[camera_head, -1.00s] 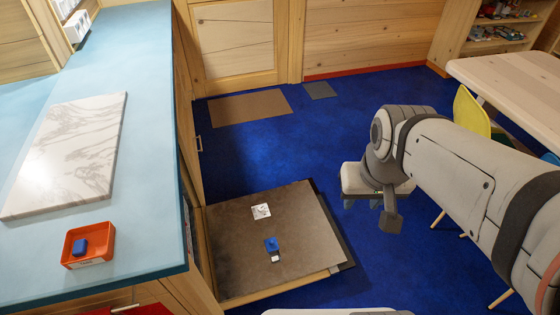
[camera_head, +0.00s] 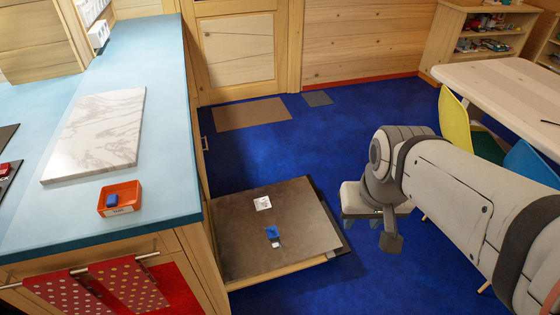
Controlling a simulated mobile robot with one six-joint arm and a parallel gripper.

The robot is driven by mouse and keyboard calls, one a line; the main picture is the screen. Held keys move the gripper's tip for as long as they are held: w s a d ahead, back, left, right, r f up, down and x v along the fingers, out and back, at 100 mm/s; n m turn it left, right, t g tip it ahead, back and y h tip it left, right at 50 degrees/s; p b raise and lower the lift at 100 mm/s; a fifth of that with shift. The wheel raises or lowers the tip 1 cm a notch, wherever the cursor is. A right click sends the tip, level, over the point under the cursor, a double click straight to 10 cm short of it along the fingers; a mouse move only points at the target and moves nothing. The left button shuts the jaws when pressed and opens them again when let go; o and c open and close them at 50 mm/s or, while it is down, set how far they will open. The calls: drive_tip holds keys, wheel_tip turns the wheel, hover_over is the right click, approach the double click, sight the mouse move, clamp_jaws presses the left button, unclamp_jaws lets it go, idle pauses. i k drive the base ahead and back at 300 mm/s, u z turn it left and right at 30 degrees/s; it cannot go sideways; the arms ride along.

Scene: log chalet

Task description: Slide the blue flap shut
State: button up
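No blue flap can be told for certain. A small blue piece (camera_head: 272,232) with a white part at its lower end lies on a dark brown panel (camera_head: 245,255). The panel has a pale wooden edge and juts out low from the counter's side, above the blue carpet. My gripper (camera_head: 368,226) hangs at the right, apart from the panel and the blue piece. It points down, and its fingers are too small and partly hidden to tell whether they are open.
The blue counter (camera_head: 165,150) fills the left, with a marble board (camera_head: 97,135) and an orange tray (camera_head: 133,193) holding a blue block (camera_head: 112,200). A white square (camera_head: 263,203) lies on the panel. A pale table (camera_head: 510,85) and yellow chair (camera_head: 453,115) stand right.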

sight(272, 232)
drive_tip(key=u, duration=0.15)
drive_tip(key=i, duration=0.9)
drive_tip(key=z, duration=0.1)
